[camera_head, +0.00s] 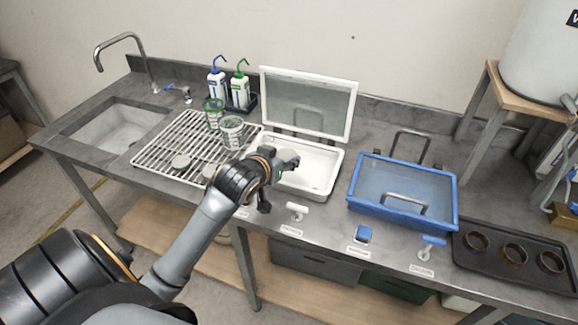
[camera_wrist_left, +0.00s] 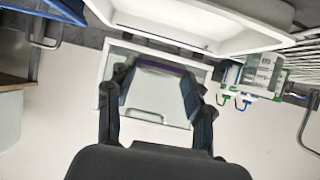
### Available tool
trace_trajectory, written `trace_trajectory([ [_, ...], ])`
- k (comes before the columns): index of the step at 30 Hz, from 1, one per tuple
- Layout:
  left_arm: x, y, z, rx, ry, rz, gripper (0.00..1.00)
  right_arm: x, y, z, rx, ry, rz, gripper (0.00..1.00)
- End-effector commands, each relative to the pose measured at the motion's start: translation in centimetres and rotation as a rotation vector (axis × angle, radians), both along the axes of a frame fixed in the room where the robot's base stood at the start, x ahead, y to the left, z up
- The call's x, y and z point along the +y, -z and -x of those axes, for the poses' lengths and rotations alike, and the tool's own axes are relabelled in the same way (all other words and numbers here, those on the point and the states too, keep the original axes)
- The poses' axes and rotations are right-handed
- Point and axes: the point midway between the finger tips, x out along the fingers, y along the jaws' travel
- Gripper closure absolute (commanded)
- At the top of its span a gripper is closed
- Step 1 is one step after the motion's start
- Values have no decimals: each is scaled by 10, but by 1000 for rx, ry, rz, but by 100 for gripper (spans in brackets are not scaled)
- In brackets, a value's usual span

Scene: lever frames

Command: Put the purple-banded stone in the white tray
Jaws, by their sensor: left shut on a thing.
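My left gripper (camera_head: 286,163) is over the left part of the white tray (camera_head: 318,193). In the left wrist view its two fingers (camera_wrist_left: 158,95) are shut on a greyish piece with a purple edge, the purple-banded stone (camera_wrist_left: 160,68). In the head view the gripper mostly hides the stone. The tray is an open white basin, and its bare floor shows right of the gripper. Its wall also shows at the top of the left wrist view (camera_wrist_left: 180,40). A white-framed clear lid (camera_head: 308,108) stands raised behind the tray. My right gripper is not in view.
A wire rack (camera_head: 160,150) left of the tray carries green-marked jars (camera_head: 232,133) and pale round pieces (camera_head: 181,161). A blue lidded box (camera_head: 403,190) stands right of the tray. A white lever (camera_head: 297,210) and blue lever (camera_head: 433,241) sit along the front edge.

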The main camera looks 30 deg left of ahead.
Motion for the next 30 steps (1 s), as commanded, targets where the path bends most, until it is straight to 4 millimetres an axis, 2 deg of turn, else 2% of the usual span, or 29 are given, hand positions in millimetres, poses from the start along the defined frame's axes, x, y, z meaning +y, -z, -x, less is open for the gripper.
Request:
trace_trajectory([
  [2, 8, 7, -20, 1, -2, 0, 80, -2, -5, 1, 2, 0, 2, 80],
  [3, 10, 19, -25, 5, -2, 2, 80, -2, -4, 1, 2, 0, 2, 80],
  [6, 15, 37, -39, 3, -1, 2, 80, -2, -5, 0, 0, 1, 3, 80],
  [10, 20, 53, -51, 1, -1, 2, 80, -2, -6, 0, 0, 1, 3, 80],
  [16, 24, 67, -61, 1, 0, 2, 80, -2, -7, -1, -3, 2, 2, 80],
  [22, 23, 93, -61, 2, 0, 2, 80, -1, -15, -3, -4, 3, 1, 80],
  [30, 23, 97, -61, -1, 2, 1, 80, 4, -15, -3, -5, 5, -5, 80],
])
